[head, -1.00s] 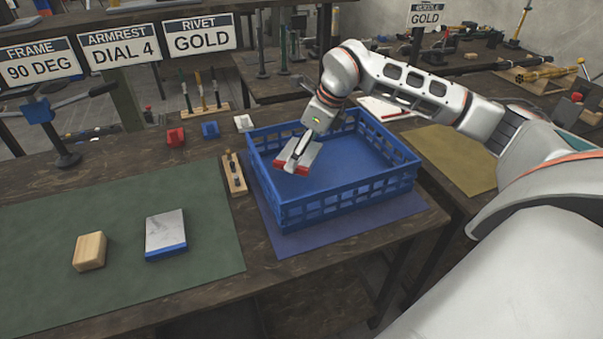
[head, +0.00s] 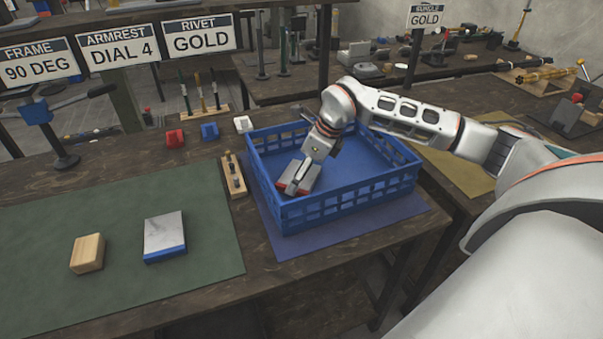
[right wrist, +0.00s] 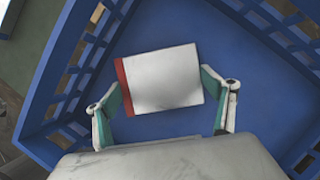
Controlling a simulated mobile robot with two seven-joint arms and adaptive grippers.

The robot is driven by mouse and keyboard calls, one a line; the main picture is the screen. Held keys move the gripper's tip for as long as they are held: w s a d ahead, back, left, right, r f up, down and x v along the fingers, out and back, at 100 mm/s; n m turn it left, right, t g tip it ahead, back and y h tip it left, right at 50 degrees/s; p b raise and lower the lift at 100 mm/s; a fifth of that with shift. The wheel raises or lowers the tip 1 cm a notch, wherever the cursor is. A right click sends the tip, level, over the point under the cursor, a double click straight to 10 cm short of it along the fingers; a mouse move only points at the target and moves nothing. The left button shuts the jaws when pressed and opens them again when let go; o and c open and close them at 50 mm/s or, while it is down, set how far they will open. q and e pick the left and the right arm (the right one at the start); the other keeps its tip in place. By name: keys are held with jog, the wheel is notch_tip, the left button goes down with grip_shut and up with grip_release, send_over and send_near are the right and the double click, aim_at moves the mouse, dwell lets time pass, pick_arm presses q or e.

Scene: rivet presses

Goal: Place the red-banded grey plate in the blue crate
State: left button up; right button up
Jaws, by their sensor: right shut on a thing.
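The red-banded grey plate (right wrist: 162,78) lies between the two fingers of my right gripper (right wrist: 163,103) in the right wrist view, with its red band toward the left. My right gripper is shut on it by opposite edges. In the head view the plate (head: 287,188) shows mostly as its red band under my right gripper (head: 297,178), inside the blue crate (head: 345,200) near its front left corner. The wrist view shows the blue crate floor (right wrist: 75,105) behind the plate. I cannot tell whether the plate touches that floor. My left gripper is out of view.
The crate's slatted walls surround my right gripper. A wooden peg holder (head: 234,176) stands just left of the crate. A blue-banded grey plate (head: 164,236) and a wooden block (head: 87,253) lie on the green mat (head: 205,262), which is otherwise clear.

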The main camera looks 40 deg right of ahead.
jog(key=shift+f, duration=0.1)
jog(key=o, duration=1.7)
jog(key=shift+d+r, duration=0.1)
jog(key=shift+r, duration=0.3)
jog(key=shift+p+v, duration=0.5)
jog(key=shift+v, duration=5.2)
jog(key=shift+s, duration=0.1)
